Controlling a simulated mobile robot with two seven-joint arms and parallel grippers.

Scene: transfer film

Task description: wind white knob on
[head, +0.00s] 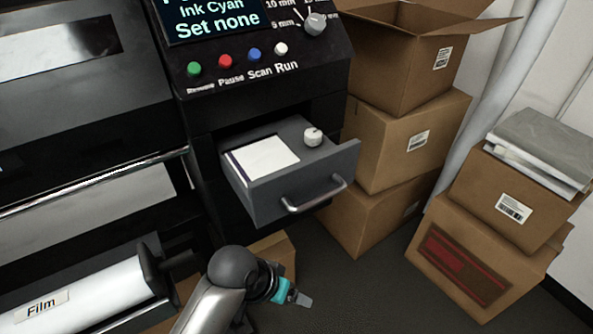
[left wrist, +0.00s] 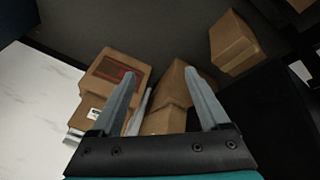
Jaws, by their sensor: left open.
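A small white knob (head: 313,138) sits at the right rear of an open grey drawer (head: 262,204), on its dark inner surface. A grey dial (head: 314,24) with minute markings is on the control panel above, and a white button (head: 280,48) is beside "Run". My left gripper (head: 303,298) is below and in front of the drawer, well apart from the knob. In the left wrist view my left gripper (left wrist: 163,73) has its two fingers spread with nothing between them. The knob does not show in that view. My right gripper is not in view.
A white sheet (head: 264,157) lies in the drawer, which has a metal handle (head: 315,194). Stacked cardboard boxes (head: 405,140) stand close on its right, with more boxes (head: 478,256) farther right. A film roll (head: 75,298) is at lower left. Dark floor between is clear.

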